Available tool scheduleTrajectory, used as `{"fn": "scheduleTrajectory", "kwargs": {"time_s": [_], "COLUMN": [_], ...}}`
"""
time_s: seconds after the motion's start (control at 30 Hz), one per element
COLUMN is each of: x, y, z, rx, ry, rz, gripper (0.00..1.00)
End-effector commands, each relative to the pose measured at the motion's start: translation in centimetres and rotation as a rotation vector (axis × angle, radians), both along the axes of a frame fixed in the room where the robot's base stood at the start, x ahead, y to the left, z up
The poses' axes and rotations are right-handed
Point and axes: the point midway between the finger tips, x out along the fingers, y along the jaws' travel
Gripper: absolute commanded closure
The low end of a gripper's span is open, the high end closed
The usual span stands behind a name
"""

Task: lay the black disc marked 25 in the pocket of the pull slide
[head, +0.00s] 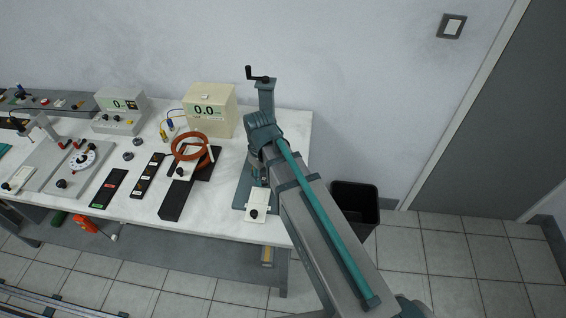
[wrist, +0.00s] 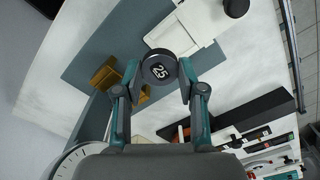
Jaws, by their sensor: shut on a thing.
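My gripper (wrist: 160,78) is shut on the black disc marked 25 (wrist: 160,66), with one fingertip on each side of its rim. The number faces the wrist camera. In the wrist view, the white pull slide (wrist: 193,24) lies just beyond the disc, with a black knob (wrist: 235,7) at its outer end. The disc overlaps the slide's near edge in the picture; I cannot tell the height between them. The slide also shows in the head view (head: 258,202), at the table's front right. There my arm hides the gripper and disc.
A crank-topped stand (head: 265,98) rises behind the slide, and a brass-coloured block (wrist: 105,75) sits beside it. Copper coils (head: 189,146), a meter box (head: 209,109) and dark trays (head: 108,188) stand to the left. A black bin (head: 355,203) is on the floor at right.

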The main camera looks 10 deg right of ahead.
Motion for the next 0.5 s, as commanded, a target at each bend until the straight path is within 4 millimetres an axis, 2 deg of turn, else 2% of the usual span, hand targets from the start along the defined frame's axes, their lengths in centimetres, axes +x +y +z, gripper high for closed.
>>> {"fn": "scheduleTrajectory", "kwargs": {"time_s": [0.1, 0.2, 0.5], "x": [-0.8, -1.1, -1.2], "y": [1.8, 2.6, 2.9], "z": [-0.2, -0.5, -0.7], "rx": [-0.001, 0.0, 0.0], "ry": [0.001, 0.0, 0.0], "rz": [0.098, 0.146, 0.165], "gripper": [0.91, 0.91, 0.91]}}
